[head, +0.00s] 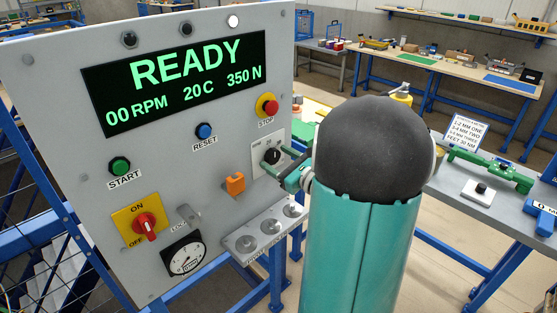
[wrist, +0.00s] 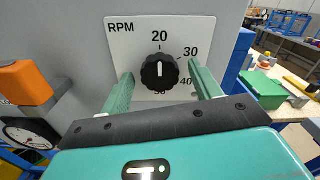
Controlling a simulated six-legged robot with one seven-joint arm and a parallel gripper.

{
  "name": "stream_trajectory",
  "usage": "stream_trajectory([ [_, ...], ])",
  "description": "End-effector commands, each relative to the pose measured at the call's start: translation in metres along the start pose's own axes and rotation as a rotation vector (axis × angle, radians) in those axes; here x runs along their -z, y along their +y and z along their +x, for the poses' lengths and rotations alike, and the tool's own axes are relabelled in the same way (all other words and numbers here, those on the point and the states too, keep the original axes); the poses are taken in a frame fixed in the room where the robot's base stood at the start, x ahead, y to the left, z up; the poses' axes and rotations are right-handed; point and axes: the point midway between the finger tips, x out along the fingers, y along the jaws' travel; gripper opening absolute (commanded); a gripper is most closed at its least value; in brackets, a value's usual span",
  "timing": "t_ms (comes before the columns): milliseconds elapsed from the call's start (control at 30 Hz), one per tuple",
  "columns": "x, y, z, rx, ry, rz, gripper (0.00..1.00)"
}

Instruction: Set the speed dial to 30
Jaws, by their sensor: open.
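The speed dial (wrist: 160,71) is a black ribbed knob on a white RPM plate (wrist: 121,45) in the wrist view. Its white pointer line points straight up at 20; the 30 mark is up and to the right, with 40 and 50 below it. My gripper (wrist: 160,84) is open, with one green finger at each side of the knob and gaps showing between. In the head view, the dial (head: 271,156) is at the panel's right edge, with my gripper (head: 291,166) right at it. My arm hides part of that area.
The panel display (head: 180,80) reads READY, 00 RPM, 20 C, 350 N. A red stop button (head: 267,105) is above the dial, and an orange block-like part (head: 235,183) is to its left. A shelf with round sockets (head: 265,230) juts out below.

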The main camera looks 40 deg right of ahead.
Motion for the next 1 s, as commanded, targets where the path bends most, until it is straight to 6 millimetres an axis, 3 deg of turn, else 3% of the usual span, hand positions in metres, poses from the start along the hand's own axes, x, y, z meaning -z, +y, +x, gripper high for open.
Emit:
stream_trajectory([
  [233, -0.0001, 0.0004, 0.001, 0.0, 0.0, 0.0, 0.63],
  [467, 0.0, 0.0002, 0.0007, 0.0, 0.0, 0.0, 0.19],
  [1000, 0.0, 0.0, 0.0006, 0.0, 0.0, 0.126, 0.19],
])
